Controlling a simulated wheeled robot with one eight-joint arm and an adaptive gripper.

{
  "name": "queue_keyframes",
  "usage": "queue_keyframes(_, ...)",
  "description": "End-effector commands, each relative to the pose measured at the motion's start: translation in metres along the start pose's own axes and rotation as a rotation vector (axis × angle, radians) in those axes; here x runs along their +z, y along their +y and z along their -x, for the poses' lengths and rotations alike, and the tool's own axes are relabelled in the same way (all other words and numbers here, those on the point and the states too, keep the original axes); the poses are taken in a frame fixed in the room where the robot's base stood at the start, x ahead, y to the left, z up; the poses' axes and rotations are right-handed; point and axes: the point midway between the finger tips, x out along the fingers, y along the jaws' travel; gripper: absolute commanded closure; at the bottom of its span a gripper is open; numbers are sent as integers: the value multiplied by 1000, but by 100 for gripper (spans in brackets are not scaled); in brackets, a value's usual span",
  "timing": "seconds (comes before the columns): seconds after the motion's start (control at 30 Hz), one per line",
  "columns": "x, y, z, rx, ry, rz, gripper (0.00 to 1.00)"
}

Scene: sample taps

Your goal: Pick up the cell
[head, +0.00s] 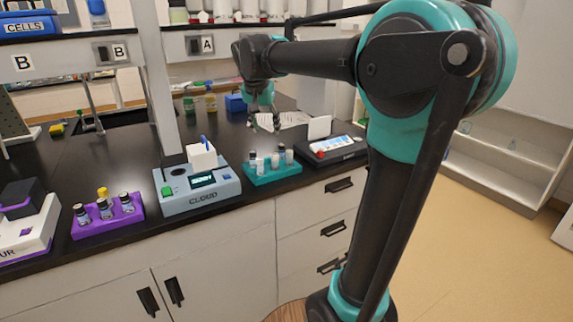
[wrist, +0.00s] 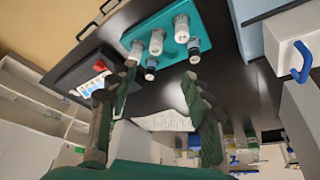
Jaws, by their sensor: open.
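No single item is clearly marked as the cell. A teal rack (head: 272,174) stands near the counter's front edge with several small vials (head: 275,160) upright in it, some white and some dark-capped. The rack also shows at the top of the wrist view (wrist: 204,38), with a white vial (wrist: 182,28) and others in it. My gripper (head: 264,124) is open and empty above the counter, behind the rack in the head view. In the wrist view its two fingers (wrist: 160,84) are spread, with the rack beyond their tips. The left finger's tip overlaps the vials' edge.
Left of the rack is the CLOUD device (head: 197,190) with a white block and blue handle on top. A purple rack (head: 107,216) of vials stands farther left. A black device with a red button (head: 336,150) is to the right. Paper (head: 294,119) lies behind.

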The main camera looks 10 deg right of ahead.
Motion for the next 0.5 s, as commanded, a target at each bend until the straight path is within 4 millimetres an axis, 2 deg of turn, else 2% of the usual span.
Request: queue_keyframes(0.5,0,2,-98,1,0,-1,50)
